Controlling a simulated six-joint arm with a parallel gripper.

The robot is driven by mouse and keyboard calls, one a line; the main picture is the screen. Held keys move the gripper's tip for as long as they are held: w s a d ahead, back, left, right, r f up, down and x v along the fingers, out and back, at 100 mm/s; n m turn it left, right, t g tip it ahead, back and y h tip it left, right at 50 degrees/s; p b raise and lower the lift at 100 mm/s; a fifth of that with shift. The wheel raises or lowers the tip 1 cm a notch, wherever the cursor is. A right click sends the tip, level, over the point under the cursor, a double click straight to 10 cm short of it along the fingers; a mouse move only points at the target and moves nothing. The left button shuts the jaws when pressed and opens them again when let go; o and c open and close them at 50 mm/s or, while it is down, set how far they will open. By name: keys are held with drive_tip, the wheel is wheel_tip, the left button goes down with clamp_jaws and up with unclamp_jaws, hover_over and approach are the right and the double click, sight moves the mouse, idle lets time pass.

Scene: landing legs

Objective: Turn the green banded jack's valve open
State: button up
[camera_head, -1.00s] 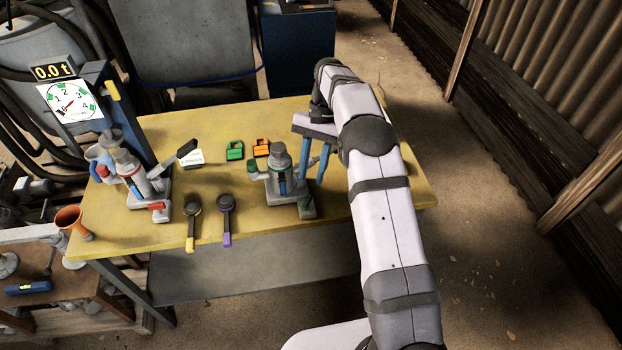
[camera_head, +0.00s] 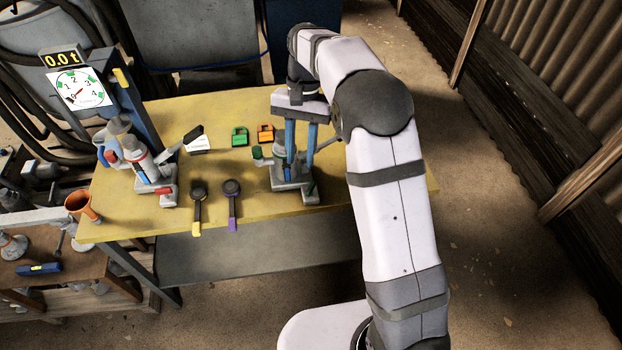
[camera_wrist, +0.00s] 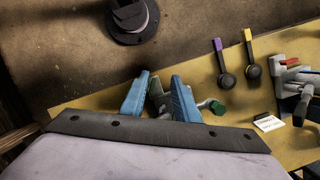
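The green banded jack (camera_head: 287,176) stands upright on the right part of the yellow bench, partly hidden behind my fingers. Its green knob (camera_head: 257,153) sticks out to the left. A dark green part at its base, seemingly the valve, is partly visible in the wrist view (camera_wrist: 154,86). My gripper (camera_head: 299,160) points down over the jack, with its two blue fingers apart. In the wrist view my gripper (camera_wrist: 160,78) shows part of the jack between and just beyond the fingers. I cannot tell whether they touch it.
A red banded jack (camera_head: 150,170) stands under the gauge press (camera_head: 80,88) at left. Yellow-ended (camera_head: 198,205) and purple-ended (camera_head: 232,203) handles lie in front. An orange cup (camera_head: 80,204) is at the left edge.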

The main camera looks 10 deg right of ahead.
drive_tip(key=t+h, duration=0.1)
hover_over(311, 186)
drive_tip(key=s, duration=0.4)
wheel_tip(311, 186, down, 7)
drive_tip(key=w+t, duration=0.1)
drive_tip(key=w, duration=0.1)
drive_tip(key=w+f+m+t, duration=0.1)
drive_tip(key=w, duration=0.1)
drive_tip(key=shift+f+p, duration=1.15)
drive_tip(key=shift+f, duration=2.45)
clamp_jaws()
